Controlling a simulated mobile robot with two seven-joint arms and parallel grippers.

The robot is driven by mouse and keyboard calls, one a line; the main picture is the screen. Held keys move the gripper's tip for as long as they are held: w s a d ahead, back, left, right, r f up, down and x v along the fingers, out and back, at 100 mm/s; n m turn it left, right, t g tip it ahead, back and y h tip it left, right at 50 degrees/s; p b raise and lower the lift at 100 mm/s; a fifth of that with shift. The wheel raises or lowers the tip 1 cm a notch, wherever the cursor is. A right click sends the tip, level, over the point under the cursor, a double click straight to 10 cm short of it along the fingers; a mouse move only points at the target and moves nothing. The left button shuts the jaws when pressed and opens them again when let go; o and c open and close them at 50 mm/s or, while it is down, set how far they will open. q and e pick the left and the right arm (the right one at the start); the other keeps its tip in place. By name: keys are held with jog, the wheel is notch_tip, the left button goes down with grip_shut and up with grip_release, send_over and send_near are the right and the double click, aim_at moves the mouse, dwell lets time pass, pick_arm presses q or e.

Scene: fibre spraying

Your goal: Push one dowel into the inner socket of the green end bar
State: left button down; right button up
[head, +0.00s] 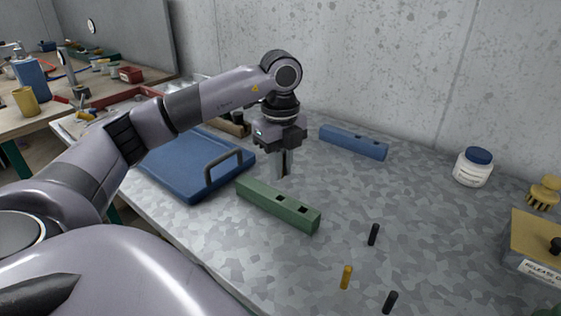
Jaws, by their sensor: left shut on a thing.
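The green end bar (262,197) lies on the table with two dark square sockets in its top, towards its right end. My left gripper (284,170) points down just behind the bar, above the table. It is shut on what seems to be a dowel, mostly hidden between the fingers. A black dowel (373,234), a yellow dowel (346,277) and another black dowel (390,302) stand upright on the table, right of and in front of the bar. My right gripper is not in view.
A blue bar (353,143) with sockets lies behind, near the wall. A blue tray with a handle (185,175) is at the left.

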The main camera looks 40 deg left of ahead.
pick_arm(q)
jog(key=shift+f+b, duration=1.3)
jog(key=shift+f, duration=0.95)
jog(key=shift+p, duration=0.45)
jog(key=shift+f+b, duration=0.5)
jog(key=shift+f, duration=0.3)
jog(key=shift+r, duration=0.15)
jog(key=shift+r+p, duration=0.4)
jog(key=shift+p, duration=0.15)
jog(key=shift+p, duration=0.4)
dwell(1.2)
jog(key=shift+f+b, duration=0.35)
jog(key=shift+f, duration=0.2)
